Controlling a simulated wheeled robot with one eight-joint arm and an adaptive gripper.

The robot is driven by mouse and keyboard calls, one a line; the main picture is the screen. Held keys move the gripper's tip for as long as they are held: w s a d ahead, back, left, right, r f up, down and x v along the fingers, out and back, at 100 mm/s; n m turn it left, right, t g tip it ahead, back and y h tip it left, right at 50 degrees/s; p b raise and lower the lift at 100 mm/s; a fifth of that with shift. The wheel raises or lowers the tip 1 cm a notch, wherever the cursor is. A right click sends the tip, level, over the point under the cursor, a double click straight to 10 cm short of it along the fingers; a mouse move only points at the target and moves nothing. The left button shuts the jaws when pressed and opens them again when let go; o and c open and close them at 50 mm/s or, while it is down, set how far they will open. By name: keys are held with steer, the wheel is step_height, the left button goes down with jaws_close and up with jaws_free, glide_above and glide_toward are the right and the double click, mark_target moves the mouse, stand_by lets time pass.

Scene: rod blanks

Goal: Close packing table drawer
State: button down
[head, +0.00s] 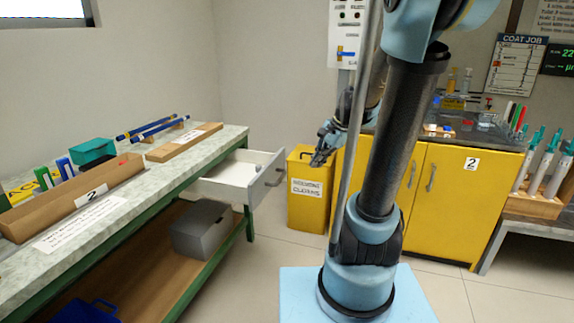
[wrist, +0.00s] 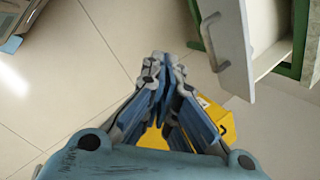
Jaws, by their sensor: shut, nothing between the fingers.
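The packing table (head: 120,215) stands at the left in the head view, with a pale stone-like top and green frame. Its white drawer (head: 228,186) is pulled out at the table's far end, with a grey handle (head: 274,177) on its front. The drawer (wrist: 240,45) and its handle (wrist: 212,42) also show at the upper right in the wrist view. My gripper (head: 318,160) is to the right of the drawer front, apart from it. In the wrist view my gripper (wrist: 157,62) has its fingers together and empty, left of the handle with floor between.
A yellow waste bin (head: 306,210) stands behind my gripper, near the drawer. Yellow cabinets (head: 440,190) line the back right. A grey box (head: 202,230) sits on the table's lower shelf. Open tiled floor (head: 250,285) lies in front of the drawer.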

steer(key=w+f+m+y, duration=0.15)
steer(key=w+m, duration=0.35)
steer(key=w, duration=0.6)
steer(key=m+y, duration=0.3)
steer(key=m, duration=0.2)
glide_toward(278, 168)
step_height(278, 168, down, 3)
steer(key=a, duration=0.2)
steer(key=shift+w+a+f+t+h, duration=0.25)
steer(key=shift+w+a+t, duration=0.15)
steer(key=shift+a, duration=0.15)
